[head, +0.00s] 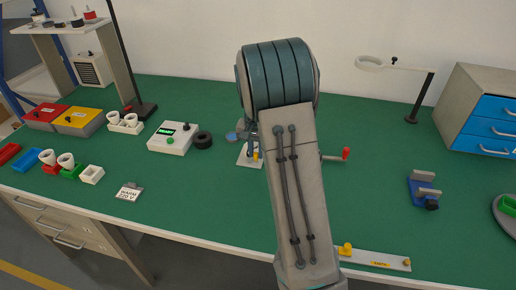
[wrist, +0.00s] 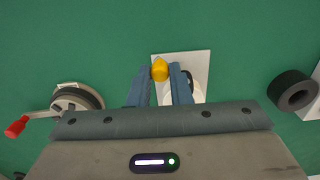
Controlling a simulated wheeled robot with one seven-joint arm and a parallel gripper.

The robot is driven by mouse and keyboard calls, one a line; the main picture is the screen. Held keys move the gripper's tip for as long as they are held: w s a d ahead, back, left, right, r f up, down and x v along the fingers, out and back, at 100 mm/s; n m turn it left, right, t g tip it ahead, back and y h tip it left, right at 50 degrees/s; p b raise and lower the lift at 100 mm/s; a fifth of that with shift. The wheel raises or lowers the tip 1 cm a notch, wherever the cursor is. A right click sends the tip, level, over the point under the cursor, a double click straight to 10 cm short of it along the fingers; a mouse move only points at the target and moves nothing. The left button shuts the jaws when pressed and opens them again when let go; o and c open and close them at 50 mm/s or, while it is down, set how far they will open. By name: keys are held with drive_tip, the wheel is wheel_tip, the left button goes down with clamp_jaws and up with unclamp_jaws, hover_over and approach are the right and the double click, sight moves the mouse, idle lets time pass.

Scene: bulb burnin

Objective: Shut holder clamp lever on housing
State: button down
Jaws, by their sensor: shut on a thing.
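The holder has a white base plate (wrist: 202,64) on the green bench top. The plate's edge also shows in the head view (head: 245,161), where my arm hides most of the holder. A yellow knob (wrist: 160,70), which looks like the end of the clamp lever, sits between the tips of my gripper (wrist: 161,78). My gripper is shut on it. A white rounded part, perhaps the housing, is partly hidden behind the right-hand finger. The lever's angle and its contact with the housing are hidden.
A black ring (wrist: 294,91) lies right of the plate in the wrist view. A reel with a red-handled crank (wrist: 16,127) stands on the left. The head view shows a white READY box (head: 172,138), a blue fixture (head: 424,190) and a ring stand (head: 423,98).

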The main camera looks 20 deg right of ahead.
drive_tip(key=shift+a+m, duration=0.3)
drive_tip(key=shift+m, duration=0.4)
drive_tip(key=shift+a+m, duration=0.25)
drive_tip(key=shift+m, duration=0.45)
drive_tip(key=c, duration=1.3)
unclamp_jaws()
drive_tip(key=shift+a, duration=0.15)
wheel_tip(320, 180, up, 14)
drive_tip(key=shift+f, duration=0.1)
drive_tip(key=s+a+n+t, duration=0.1)
drive_tip(key=s+a+n, duration=0.1)
drive_tip(key=s, duration=0.7)
drive_tip(key=s+a+n+t, duration=0.1)
drive_tip(key=s+a+n, duration=0.2)
drive_tip(key=s, duration=0.6)
drive_tip(key=s+a+f+n, duration=0.1)
drive_tip(key=s+a+n, duration=0.2)
drive_tip(key=s, duration=0.5)
drive_tip(key=shift+s+f+n+t, duration=0.1)
drive_tip(key=shift+s+n+t, duration=0.3)
drive_tip(key=shift+n, duration=0.4)
